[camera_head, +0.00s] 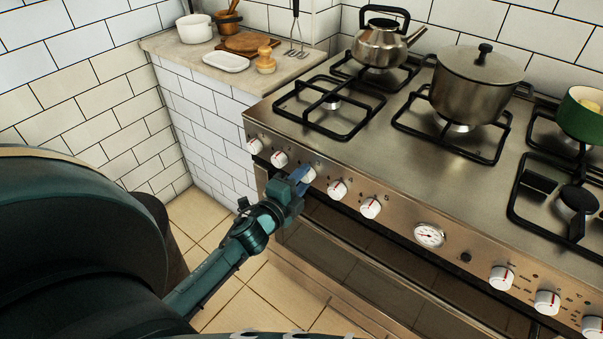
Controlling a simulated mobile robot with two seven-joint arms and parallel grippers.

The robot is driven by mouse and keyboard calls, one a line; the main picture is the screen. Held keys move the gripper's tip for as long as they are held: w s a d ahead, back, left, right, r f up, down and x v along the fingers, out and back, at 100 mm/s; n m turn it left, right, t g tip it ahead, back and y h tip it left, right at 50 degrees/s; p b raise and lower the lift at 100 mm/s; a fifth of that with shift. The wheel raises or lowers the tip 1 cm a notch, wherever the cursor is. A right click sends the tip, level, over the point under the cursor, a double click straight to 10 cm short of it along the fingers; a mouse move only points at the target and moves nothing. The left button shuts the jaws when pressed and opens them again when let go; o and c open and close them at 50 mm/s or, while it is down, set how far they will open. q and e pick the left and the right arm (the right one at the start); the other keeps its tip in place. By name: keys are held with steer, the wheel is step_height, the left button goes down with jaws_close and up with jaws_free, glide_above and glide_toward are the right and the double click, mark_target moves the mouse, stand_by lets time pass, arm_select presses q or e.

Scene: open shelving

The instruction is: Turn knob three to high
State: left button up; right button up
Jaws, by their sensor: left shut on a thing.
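The stove's front panel (402,226) carries a row of white knobs with red marks. Counting from the left, knob three (309,175) is partly hidden behind the blue fingers of my left gripper (299,176). The left gripper is shut on this knob. Its setting cannot be read because the fingers cover part of it. Knob two (279,159) is just to the left and knob four (337,190) just to the right, both clear of the gripper. My right gripper is not in view.
A steel kettle (380,45) and a lidded pot (475,85) stand on the burners; a green pot (581,115) is at the right edge. The oven door (345,255) lies below the panel. A counter with dishes (225,61) is at the back left.

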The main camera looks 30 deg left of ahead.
arm_select(q)
steer(key=n+h+p, duration=0.1)
steer(key=n+p, duration=0.3)
steer(key=n, duration=0.1)
steer(key=shift+a+r, duration=0.1)
steer(key=shift+r, duration=0.05)
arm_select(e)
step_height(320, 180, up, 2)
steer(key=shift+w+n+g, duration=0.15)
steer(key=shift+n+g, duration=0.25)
arm_select(q)
steer(key=shift+n, duration=0.4)
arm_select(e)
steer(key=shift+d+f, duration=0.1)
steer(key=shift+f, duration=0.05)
arm_select(q)
steer(key=o, duration=1)
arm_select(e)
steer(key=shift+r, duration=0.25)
arm_select(q)
steer(key=shift+s, duration=0.1)
